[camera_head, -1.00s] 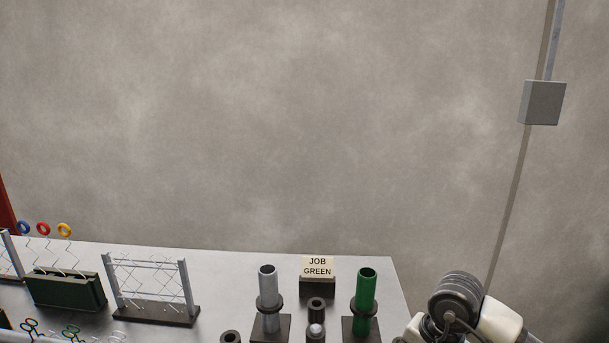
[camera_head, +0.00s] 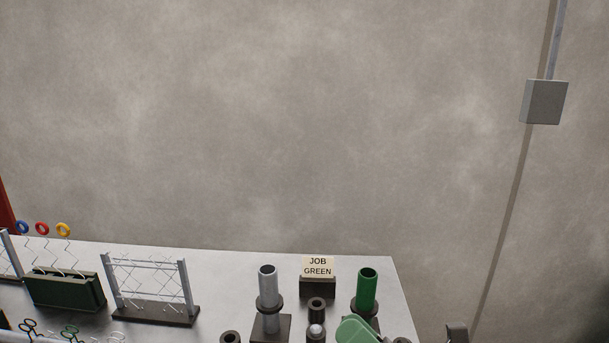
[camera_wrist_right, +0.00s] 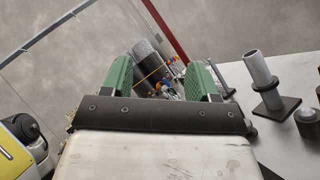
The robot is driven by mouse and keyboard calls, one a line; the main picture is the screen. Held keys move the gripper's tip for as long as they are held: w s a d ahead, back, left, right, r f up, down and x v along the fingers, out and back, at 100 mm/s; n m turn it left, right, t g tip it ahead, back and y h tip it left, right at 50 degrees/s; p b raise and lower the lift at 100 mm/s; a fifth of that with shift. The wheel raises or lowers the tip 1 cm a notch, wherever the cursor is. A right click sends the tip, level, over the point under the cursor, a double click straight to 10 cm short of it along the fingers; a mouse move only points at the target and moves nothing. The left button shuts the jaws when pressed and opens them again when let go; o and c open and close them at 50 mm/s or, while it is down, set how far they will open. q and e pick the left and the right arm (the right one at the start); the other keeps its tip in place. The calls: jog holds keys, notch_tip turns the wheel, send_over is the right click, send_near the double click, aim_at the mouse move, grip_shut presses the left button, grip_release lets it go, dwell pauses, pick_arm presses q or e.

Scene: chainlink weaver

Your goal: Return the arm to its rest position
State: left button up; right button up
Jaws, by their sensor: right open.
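My right gripper (camera_wrist_right: 160,66) is open in the right wrist view, its two green fingers wide apart with nothing held between them. Most of the right arm lies below the picture. My left gripper is not in view.
A grey tube (camera_head: 268,287) stands on the metal table (camera_head: 225,262), left of the JOB GREEN sign (camera_head: 318,267). A small wire fence panel (camera_head: 150,283) and a dark green rack (camera_head: 65,290) stand further left.

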jog(key=d+f+m+t+h, duration=0.1)
jog(key=d+f+m+h, duration=0.5)
jog(key=m+h, duration=0.45)
jog(key=d+f+m+t+h, duration=0.1)
jog(key=d+f+m+h, duration=0.5)
jog(key=m, duration=0.8)
jog(key=s+d+f+m+g+h, duration=0.2)
jog(key=s+f+m+g+h, duration=0.1)
jog(key=s+f+m+g, duration=0.3)
jog(key=s+f+m+g+y, duration=0.2)
jog(key=s+f+m+g, duration=0.3)
jog(key=s+f+g, duration=0.6)
notch_tip(320, 180, down, 24)
jog(key=s+t, duration=0.2)
jog(key=s, duration=0.1)
jog(key=s+d+f+n+g, duration=0.1)
jog(key=s+d+f, duration=0.1)
jog(key=s+f, duration=1.4)
jog(key=shift+d, duration=0.3)
